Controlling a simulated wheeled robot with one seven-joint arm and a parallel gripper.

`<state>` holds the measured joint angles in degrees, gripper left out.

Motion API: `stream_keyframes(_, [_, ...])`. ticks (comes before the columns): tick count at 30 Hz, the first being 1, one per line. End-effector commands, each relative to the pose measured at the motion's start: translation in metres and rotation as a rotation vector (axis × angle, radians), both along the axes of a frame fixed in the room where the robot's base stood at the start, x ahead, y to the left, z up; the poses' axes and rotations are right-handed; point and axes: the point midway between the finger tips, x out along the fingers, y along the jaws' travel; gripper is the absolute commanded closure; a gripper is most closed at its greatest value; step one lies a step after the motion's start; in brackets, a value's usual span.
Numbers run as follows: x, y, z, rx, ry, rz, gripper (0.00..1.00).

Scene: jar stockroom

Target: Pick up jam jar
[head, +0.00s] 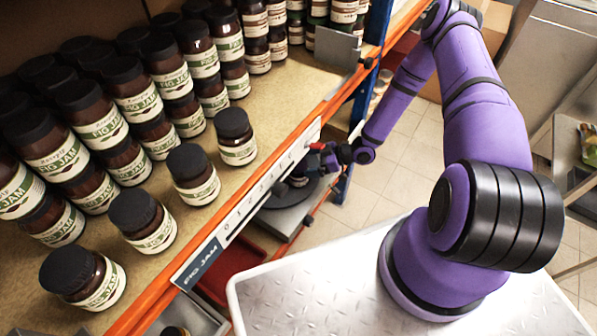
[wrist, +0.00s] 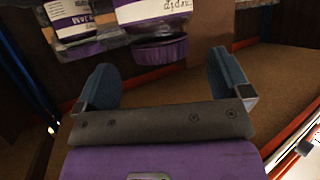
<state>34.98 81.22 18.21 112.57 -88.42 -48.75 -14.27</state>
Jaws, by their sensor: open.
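In the wrist view, a jar with a white label and a purple lid (wrist: 160,50) appears upside down at the top centre. My gripper (wrist: 160,72) is open, with a blue pad on either side below it; nothing is held between the pads. A second purple-lidded jar (wrist: 72,18) shows at the upper left, its label ending in "JAM". In the head view, my purple arm reaches to the shelf front, and the gripper end (head: 325,155) is small and partly hidden by the orange shelf edge. The purple-lidded jars cannot be made out there.
Many dark-lidded fig jam jars (head: 60,155) crowd the upper shelf, with several single jars, such as one (head: 236,137), along its front. An orange beam (head: 290,165) edges it. Below are a red tray (head: 232,272) and a dark round object (head: 283,192) on a grey plate.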

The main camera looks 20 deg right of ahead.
Motion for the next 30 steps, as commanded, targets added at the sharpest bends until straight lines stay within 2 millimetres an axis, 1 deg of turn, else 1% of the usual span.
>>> stream_keyframes(10, [0.017,0.037,-0.015,0.0,0.0,0.0,0.04])
stream_keyframes(13, [0.018,0.041,-0.017,0.0,0.0,0.0,0.04])
stream_keyframes(18, [0.018,0.041,-0.016,0.0,-0.001,0.0,0.04])
stream_keyframes(20, [0.018,0.041,-0.016,0.0,-0.001,0.0,0.18])
stream_keyframes(21, [0.018,0.041,-0.016,0.0,-0.001,0.0,0.27])
stream_keyframes(23, [0.018,0.041,-0.016,0.0,-0.001,0.0,0.41])
stream_keyframes(24, [0.018,0.041,-0.016,0.0,-0.001,0.0,0.5])
stream_keyframes(26, [0.018,0.041,-0.016,0.0,-0.001,0.0,0.64])
stream_keyframes(27, [0.018,0.041,-0.017,0.0,-0.001,0.0,0.73])
stream_keyframes(28, [0.018,0.041,-0.017,-0.001,0.0,0.0,0.79])
stream_keyframes(30, [0.018,0.041,-0.016,0.0,-0.001,0.0,0.95])
